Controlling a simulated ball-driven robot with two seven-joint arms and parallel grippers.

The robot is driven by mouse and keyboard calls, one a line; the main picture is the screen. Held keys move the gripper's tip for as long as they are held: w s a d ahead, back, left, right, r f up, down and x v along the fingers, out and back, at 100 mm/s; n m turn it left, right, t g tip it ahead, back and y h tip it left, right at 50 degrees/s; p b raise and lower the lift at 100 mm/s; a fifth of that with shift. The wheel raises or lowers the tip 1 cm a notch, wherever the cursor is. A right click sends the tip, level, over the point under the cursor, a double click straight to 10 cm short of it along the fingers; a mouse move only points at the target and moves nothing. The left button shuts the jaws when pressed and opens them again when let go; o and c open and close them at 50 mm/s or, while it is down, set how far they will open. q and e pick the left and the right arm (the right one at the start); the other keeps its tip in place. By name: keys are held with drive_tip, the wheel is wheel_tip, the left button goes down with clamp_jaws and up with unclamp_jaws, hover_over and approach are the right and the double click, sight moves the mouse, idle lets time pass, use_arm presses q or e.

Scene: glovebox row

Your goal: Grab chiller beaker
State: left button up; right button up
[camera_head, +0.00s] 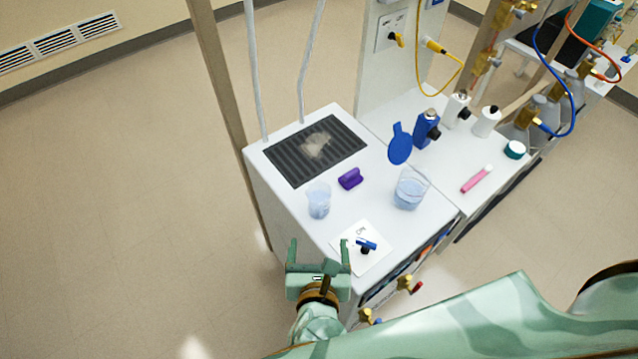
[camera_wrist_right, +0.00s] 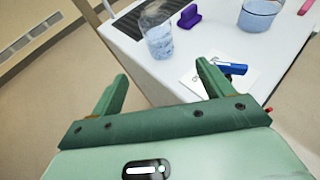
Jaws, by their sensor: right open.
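Two clear beakers with pale blue contents stand upright on a white cabinet top (camera_head: 290,205); I cannot tell which is the chiller beaker. The smaller beaker (camera_head: 319,203) is near the left edge and also shows in the right wrist view (camera_wrist_right: 159,42), beyond my fingertips. The wider beaker (camera_head: 409,192) stands to its right and shows at the top of the right wrist view (camera_wrist_right: 259,14). My right gripper (camera_head: 319,250) is open and empty, just off the cabinet's near edge, its fingers pointing towards the smaller beaker, clear of both (camera_wrist_right: 162,72). My left gripper is not in view.
A purple block (camera_head: 350,179) lies between the beakers. A white card (camera_head: 362,247) with a blue-and-black item (camera_head: 366,244) lies near the front. A dark grille (camera_head: 345,148) fills the back. A blue paddle (camera_head: 400,145), blue bottle (camera_head: 426,130) and pink marker (camera_head: 477,180) are further right.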

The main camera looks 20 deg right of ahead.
drive_tip(key=b, duration=0.2)
approach(319, 211)
drive_tip(key=x, duration=0.3)
drive_tip(key=shift+f, duration=0.2)
drive_tip(key=b+x, duration=0.1)
drive_tip(key=x, duration=0.3)
drive_tip(key=shift+w, duration=0.2)
drive_tip(key=shift+w+d+f+b, duration=0.1)
drive_tip(key=shift+w+b, duration=0.1)
drive_tip(key=shift+b, duration=0.1)
drive_tip(key=shift+w+d+f, duration=0.1)
drive_tip(key=shift+w, duration=0.2)
drive_tip(key=b+x, duration=0.2)
drive_tip(key=x, duration=0.2)
drive_tip(key=shift+w, duration=0.25)
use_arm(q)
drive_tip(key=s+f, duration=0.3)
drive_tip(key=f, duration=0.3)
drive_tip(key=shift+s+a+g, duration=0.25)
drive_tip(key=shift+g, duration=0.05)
use_arm(e)
drive_tip(key=shift+c, duration=1.4)
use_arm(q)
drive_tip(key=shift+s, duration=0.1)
use_arm(e)
drive_tip(key=c, duration=0.8)
